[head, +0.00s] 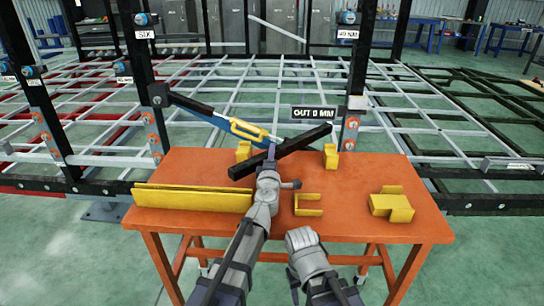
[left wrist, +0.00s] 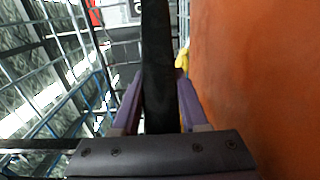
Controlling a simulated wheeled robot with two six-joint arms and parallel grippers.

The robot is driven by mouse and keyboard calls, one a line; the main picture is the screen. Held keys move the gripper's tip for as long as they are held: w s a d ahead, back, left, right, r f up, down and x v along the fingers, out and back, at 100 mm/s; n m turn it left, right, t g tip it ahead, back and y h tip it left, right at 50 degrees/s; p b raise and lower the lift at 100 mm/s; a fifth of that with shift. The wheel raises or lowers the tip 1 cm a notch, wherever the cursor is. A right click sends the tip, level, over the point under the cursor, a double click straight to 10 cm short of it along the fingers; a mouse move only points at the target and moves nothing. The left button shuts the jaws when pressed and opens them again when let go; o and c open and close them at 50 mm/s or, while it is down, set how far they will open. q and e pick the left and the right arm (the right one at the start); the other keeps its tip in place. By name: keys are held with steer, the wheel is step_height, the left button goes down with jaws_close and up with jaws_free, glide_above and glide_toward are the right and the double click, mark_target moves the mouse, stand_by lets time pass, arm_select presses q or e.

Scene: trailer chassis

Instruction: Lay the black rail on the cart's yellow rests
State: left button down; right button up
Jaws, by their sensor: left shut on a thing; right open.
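The black rail (head: 285,150) is held above the orange cart (head: 280,234), slanting up from lower left to upper right. My left gripper (head: 270,153) is shut on it near its left half. In the left wrist view the rail (left wrist: 158,70) runs between the two purple fingers (left wrist: 157,105). Two yellow rests (head: 243,151) (head: 331,157) stand at the cart's back edge. The rail's left end crosses in front of the left rest; its right end is above and left of the right rest. My right gripper (head: 303,240) is over the cart's front edge, apart from everything; its fingers are hard to make out.
On the cart lie a long yellow channel (head: 193,198) at left, a yellow U-shaped bracket (head: 308,205) in the middle and a yellow block (head: 392,205) at right.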

arm_select(q)
steer(key=shift+f, duration=0.2)
steer(key=shift+c, duration=1.7)
jaws_free()
steer(key=shift+r, duration=0.15)
step_height(320, 180, up, 10)
steer(key=p, duration=1)
steer(key=shift+f, duration=0.2)
